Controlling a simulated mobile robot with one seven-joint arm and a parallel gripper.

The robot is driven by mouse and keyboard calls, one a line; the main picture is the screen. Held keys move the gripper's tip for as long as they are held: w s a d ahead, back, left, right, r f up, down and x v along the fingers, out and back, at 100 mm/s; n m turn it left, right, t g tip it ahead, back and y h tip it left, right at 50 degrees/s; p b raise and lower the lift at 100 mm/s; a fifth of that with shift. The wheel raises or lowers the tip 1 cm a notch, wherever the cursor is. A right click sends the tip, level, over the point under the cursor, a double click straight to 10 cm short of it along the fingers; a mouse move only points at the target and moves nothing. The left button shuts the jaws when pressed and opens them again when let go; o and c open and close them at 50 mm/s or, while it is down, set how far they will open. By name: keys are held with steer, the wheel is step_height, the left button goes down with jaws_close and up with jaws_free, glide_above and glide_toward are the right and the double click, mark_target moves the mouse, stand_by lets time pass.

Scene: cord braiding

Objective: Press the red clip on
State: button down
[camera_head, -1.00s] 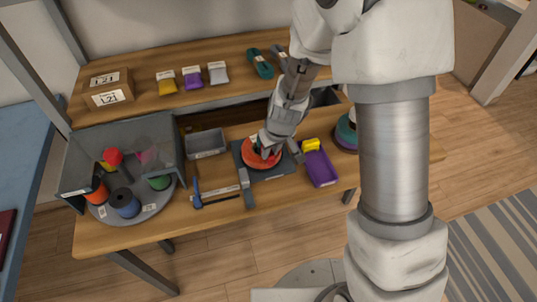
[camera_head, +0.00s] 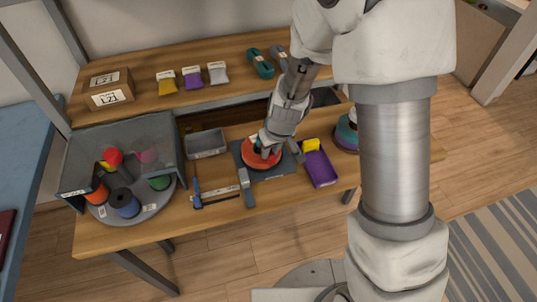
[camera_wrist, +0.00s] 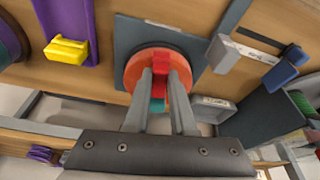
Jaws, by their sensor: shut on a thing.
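The red clip (camera_wrist: 160,65) is between the fingertips of my gripper (camera_wrist: 161,84) in the wrist view, and the gripper is shut on it. The clip is at an orange-red round disc (camera_wrist: 133,70), which sits on a dark grey square plate (camera_wrist: 124,40). In the head view my gripper (camera_head: 265,150) points down at the disc (camera_head: 257,160) on the plate (camera_head: 275,172). The clip is mostly hidden there by the fingers. I cannot tell whether the clip is fully seated. A bit of teal shows below it between the fingers in the wrist view.
A purple tray (camera_head: 321,172) with a yellow clip (camera_head: 311,145) lies right of the plate. A grey bin (camera_head: 206,143) stands behind left. A blue-handled tool (camera_head: 197,190) lies left. A turntable (camera_head: 160,205) with spools stands under a clear cover. A teal spool (camera_head: 347,135) is at the right.

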steer(key=shift+f+b, duration=0.45)
steer(key=shift+f, duration=0.05)
stand_by(0.3)
steer(key=shift+c, duration=1.8)
jaws_free()
steer(key=shift+r, duration=0.1)
steer(key=shift+p+v, duration=2)
steer(key=shift+v, duration=0.95)
